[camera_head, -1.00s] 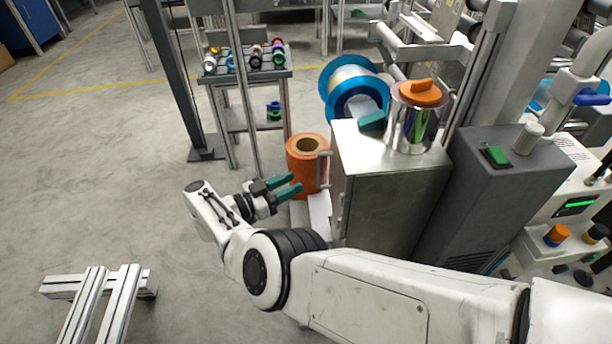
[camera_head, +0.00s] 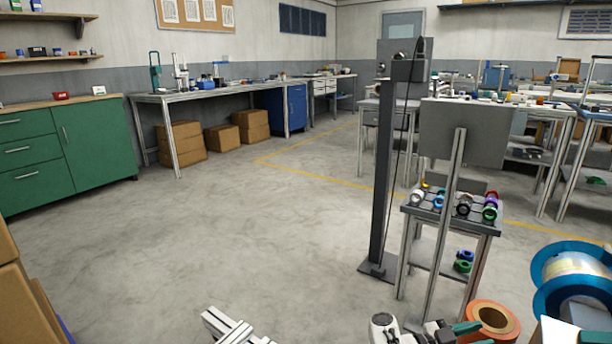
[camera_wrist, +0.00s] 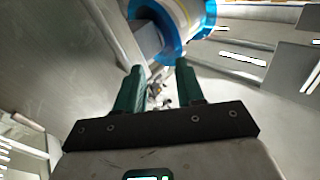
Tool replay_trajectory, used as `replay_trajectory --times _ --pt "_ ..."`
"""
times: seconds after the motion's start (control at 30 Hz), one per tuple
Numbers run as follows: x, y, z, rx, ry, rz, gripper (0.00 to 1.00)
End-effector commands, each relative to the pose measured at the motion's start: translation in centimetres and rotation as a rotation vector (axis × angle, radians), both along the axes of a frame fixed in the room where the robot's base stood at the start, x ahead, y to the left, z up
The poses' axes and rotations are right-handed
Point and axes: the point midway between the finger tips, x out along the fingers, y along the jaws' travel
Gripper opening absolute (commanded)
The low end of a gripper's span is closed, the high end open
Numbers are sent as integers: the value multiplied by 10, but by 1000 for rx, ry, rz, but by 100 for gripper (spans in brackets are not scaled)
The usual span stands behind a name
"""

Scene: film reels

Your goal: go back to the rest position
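My gripper (camera_head: 473,335) is at the bottom edge of the head view, its green fingertips only partly in frame. In the wrist view my gripper (camera_wrist: 160,75) has its two green fingers apart, with nothing held between them. The large blue-flanged reel (camera_head: 572,275) is at the right edge of the head view. It also shows in the wrist view, as a blue ring (camera_wrist: 205,18) beyond the fingertips. An orange roll (camera_head: 493,318) with a hollow core stands close beside my gripper; I cannot tell the gap.
A small stand (camera_head: 484,226) holds several coloured small reels. A dark post (camera_head: 382,190) rises beside it. White metal profiles (camera_head: 232,327) lie on the floor at the bottom. Green cabinets (camera_head: 95,150) are at the left. The floor in the middle is clear.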

Motion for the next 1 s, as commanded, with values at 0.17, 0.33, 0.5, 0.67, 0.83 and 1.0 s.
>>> replay_trajectory --times 0.17,0.33,0.5,0.67,0.83,1.0 --pt "30 -36 66 -131 -51 352 38" --pt "52 -33 109 -182 -17 694 38" --pt "58 -4 134 -152 90 1018 38" --pt "42 32 144 -55 248 1272 38" --pt "-1 72 145 120 462 1468 38" --pt "-70 107 147 350 701 1564 38"
